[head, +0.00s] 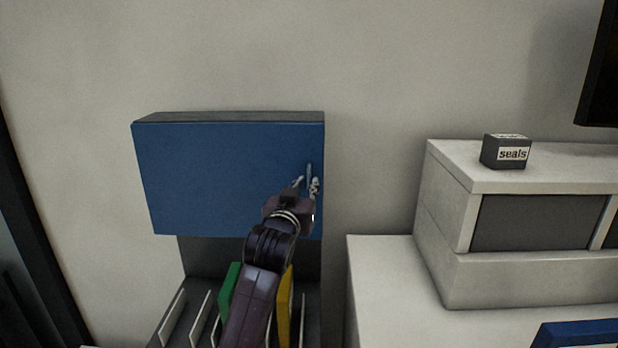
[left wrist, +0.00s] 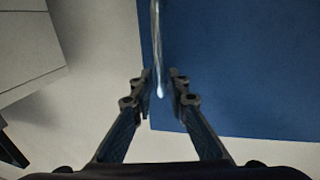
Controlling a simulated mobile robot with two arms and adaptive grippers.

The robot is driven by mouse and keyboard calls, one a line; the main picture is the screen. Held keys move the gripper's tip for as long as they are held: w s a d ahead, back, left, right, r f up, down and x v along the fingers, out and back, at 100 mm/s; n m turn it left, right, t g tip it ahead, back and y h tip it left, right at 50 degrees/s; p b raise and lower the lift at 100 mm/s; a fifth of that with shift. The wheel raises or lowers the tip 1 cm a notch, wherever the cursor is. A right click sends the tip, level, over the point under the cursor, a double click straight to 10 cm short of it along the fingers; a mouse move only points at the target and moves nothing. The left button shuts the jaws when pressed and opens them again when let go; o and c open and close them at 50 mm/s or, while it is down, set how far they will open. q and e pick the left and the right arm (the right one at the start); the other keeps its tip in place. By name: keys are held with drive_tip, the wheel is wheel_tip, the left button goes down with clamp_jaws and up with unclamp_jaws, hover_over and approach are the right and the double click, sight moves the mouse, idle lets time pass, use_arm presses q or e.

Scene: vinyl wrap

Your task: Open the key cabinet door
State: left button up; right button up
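The key cabinet (head: 228,170) hangs on the wall with a dark grey top, and its blue door is closed. A thin vertical metal handle (head: 309,169) sits near the door's right edge. My left gripper (head: 307,186) is at the handle's lower part. In the left wrist view, the handle (left wrist: 156,45) comes down between the two fingertips of my left gripper (left wrist: 162,88). The fingers are apart, with a gap visible beside the handle, so they do not look closed on it. My right gripper is in neither view.
Below the cabinet, a dark rack (head: 205,262) holds upright files, including a green one (head: 229,287) and a yellow one (head: 285,305). At right, a pale shelf unit (head: 450,270) carries a dark "seals" box (head: 505,152). The wall is bare around the cabinet.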

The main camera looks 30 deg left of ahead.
use_arm(q)
drive_tip(key=shift+p+x, duration=0.3)
drive_tip(key=shift+x, duration=0.9)
clamp_jaws()
